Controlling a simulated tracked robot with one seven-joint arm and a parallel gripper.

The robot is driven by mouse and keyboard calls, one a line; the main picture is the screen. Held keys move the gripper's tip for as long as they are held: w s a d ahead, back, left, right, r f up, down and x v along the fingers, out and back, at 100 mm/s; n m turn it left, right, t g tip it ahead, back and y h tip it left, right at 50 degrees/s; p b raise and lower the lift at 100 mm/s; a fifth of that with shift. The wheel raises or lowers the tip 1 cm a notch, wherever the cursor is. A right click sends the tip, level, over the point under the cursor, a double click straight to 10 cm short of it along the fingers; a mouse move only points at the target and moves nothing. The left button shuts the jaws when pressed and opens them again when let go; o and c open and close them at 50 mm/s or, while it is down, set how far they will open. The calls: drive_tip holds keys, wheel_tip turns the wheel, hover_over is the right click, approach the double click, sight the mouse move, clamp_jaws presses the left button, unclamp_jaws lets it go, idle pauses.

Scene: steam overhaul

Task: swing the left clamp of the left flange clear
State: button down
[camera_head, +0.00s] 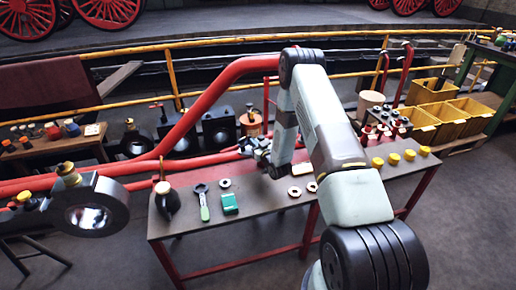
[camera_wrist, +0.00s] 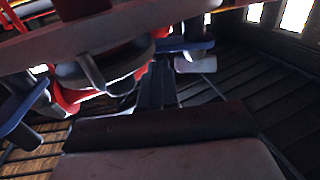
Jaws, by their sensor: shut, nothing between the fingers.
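In the wrist view a round dark flange (camera_wrist: 105,65) on red pipework fills the upper left. A clamp with a blue-ended lever (camera_wrist: 18,112) stands at its left side, and another blue-ended lever (camera_wrist: 185,45) is at its right. I cannot tell from this angle whether either clamp is seated or swung out. My gripper (camera_wrist: 157,72) is shut and empty, its dark fingers pointing towards the flange's right part; contact cannot be judged. In the head view my gripper (camera_head: 258,150) is beside the red pipe above the bench, and the flange and clamps there are too small or hidden to make out.
The workbench (camera_head: 245,228) holds a green-handled wrench (camera_head: 202,203), a green box (camera_head: 229,203), a dark bottle (camera_head: 166,198) and rings. A thick red pipe (camera_head: 190,122) rises behind it. Yellow bins (camera_head: 450,122) are at right.

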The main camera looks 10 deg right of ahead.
drive_tip(key=shift+w+a, duration=0.1)
drive_tip(key=shift+w, duration=0.15)
drive_tip(key=shift+w, duration=0.25)
idle(0.4)
drive_tip(key=shift+w, duration=1.15)
drive_tip(key=v, duration=1.4)
drive_tip(key=shift+w, duration=0.2)
